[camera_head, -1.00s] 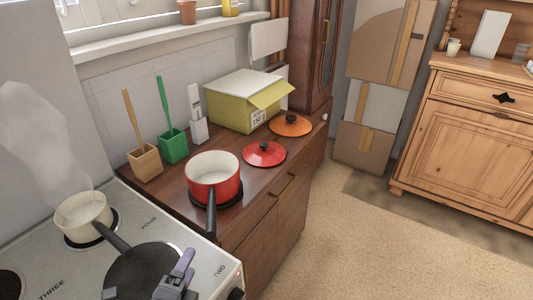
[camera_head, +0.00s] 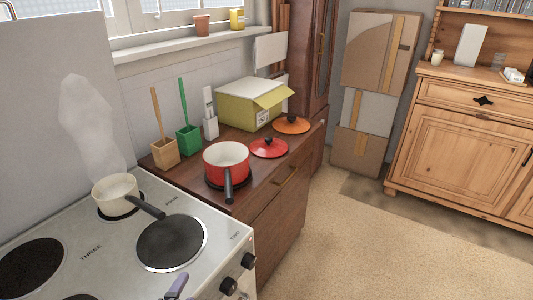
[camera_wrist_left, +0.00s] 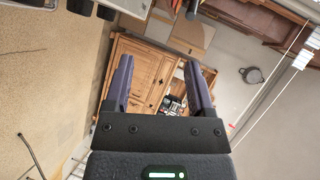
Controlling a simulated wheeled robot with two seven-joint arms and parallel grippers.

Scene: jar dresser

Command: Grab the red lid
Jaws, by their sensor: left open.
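The red lid (camera_head: 269,147) with a dark knob lies flat on the brown wooden counter, right of the red pot (camera_head: 226,163) and in front of the yellow box. An orange lid (camera_head: 291,124) lies just behind it to the right. Only a purple finger of my left gripper (camera_head: 177,287) shows at the bottom edge of the head view, over the front of the stove and well away from the red lid. In the left wrist view my left gripper (camera_wrist_left: 157,75) is open, with nothing between its fingers. My right gripper is not in view.
A white pan (camera_head: 116,194) steams on the stove (camera_head: 110,247), its handle pointing right. The yellow box (camera_head: 249,109) and upright utensil holders (camera_head: 189,139) stand along the back of the counter. The floor (camera_head: 370,240) right of the counter is clear.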

